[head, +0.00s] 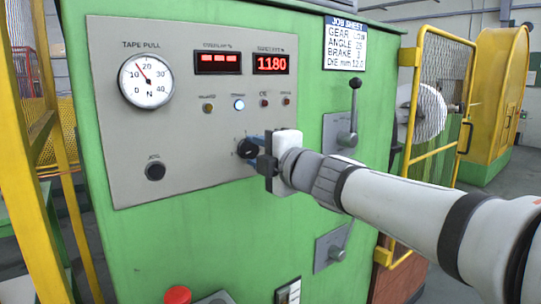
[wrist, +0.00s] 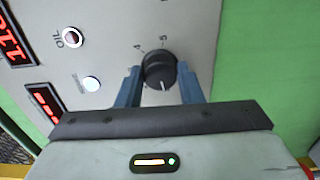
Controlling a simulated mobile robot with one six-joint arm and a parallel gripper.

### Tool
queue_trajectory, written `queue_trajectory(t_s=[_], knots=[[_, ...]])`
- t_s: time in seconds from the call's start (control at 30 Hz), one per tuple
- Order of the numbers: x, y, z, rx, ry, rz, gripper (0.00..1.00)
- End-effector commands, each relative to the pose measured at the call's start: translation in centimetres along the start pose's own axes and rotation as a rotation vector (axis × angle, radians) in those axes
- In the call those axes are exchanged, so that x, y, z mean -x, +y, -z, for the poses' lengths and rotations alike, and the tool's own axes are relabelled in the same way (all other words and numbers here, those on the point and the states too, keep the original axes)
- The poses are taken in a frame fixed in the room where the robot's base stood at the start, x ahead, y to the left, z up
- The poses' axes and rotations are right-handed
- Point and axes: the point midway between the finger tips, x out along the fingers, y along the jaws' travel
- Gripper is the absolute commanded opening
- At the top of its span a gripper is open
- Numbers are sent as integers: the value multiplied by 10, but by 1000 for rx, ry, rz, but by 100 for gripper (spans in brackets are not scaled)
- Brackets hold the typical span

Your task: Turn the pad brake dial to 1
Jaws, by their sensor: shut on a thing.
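The pad brake dial, a round black knob (head: 246,149), is on the grey panel, low and right of centre. In the wrist view the knob (wrist: 159,66) sits between the blue fingers of my gripper (wrist: 160,82), which is shut on it. A short white mark on the knob points down toward the gripper body. Two scale figures show beyond the knob, seemingly 4 and 5; the rest of the scale is hidden. In the head view my gripper (head: 254,147) partly covers the dial, so its setting cannot be read there.
The job sheet (head: 345,43) appears to read BRAKE 1. The panel has a tape pull gauge (head: 146,80), red displays (head: 271,64), small lamps and a black knob (head: 155,171). A lever (head: 353,110) stands right of my gripper. A yellow mesh guard (head: 437,90) is farther right.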

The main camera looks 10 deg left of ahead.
Motion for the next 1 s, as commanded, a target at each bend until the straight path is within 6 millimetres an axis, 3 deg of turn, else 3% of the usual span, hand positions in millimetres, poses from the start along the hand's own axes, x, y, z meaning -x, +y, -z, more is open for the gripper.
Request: queue_trajectory(t_s=[0.43, 0.47, 0.7, 1.0], knots=[[0, -1, 0, 12, -1, 2, 10], [0, -1, 0, 12, -1, 2, 34], [0, -1, 0, 11, 0, 1, 54], [3, 0, 0, 11, 0, 0, 55]])
